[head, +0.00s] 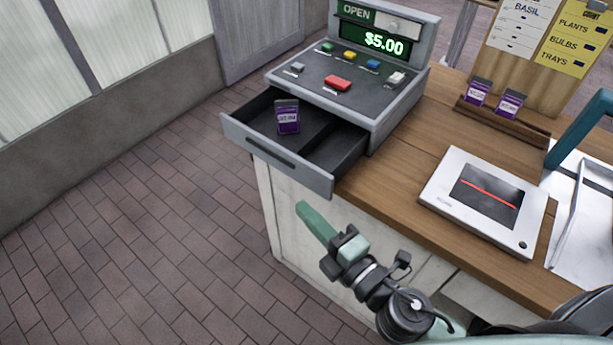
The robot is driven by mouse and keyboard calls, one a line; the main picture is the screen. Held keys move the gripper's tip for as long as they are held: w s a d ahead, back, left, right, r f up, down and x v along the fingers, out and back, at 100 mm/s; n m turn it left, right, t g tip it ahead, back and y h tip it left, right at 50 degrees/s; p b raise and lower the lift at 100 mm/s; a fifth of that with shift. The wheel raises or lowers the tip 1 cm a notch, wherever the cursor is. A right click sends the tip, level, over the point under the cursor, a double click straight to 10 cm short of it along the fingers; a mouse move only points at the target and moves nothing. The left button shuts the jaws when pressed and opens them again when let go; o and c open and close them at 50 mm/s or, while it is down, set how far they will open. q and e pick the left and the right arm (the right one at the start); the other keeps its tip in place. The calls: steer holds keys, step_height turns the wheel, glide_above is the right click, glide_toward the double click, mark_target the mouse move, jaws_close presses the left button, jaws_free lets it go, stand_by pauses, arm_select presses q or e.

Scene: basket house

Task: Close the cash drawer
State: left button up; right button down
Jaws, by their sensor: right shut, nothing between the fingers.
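The grey cash register (350,85) stands on the wooden counter, its display reading OPEN and $5.00. Its cash drawer (276,156) is pulled out toward the lower left, past the counter's edge. A small purple packet (287,118) stands in the drawer's larger left compartment; the right compartment looks empty. My right gripper (313,222) is shut and empty, with pale green fingers pointing up and left. In the picture it is just below the drawer's front panel, with a visible gap. My left gripper is not in view.
A white scanner (484,203) with a red line lies on the counter right of the register. Two purple packets (477,93) stand on a wooden rack (505,122) behind it. A white tray (585,225) with a teal handle is at the right. The brick floor left of the counter is clear.

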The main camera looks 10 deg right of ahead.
mark_target(318, 174)
steer(key=w+p, duration=0.1)
steer(key=w, duration=0.2)
steer(key=w+d+p, duration=0.1)
steer(key=w, duration=0.2)
steer(key=shift+w+d, duration=0.15)
steer(key=shift+w, duration=0.25)
steer(key=shift+w+d+f+b, duration=0.1)
steer(key=shift+w+d+b, duration=0.1)
steer(key=shift+w+d, duration=0.5)
steer(key=shift+w+d+b, duration=0.15)
steer(key=shift+w+d, duration=0.35)
steer(key=shift+d, duration=0.4)
steer(key=shift+a, duration=0.1)
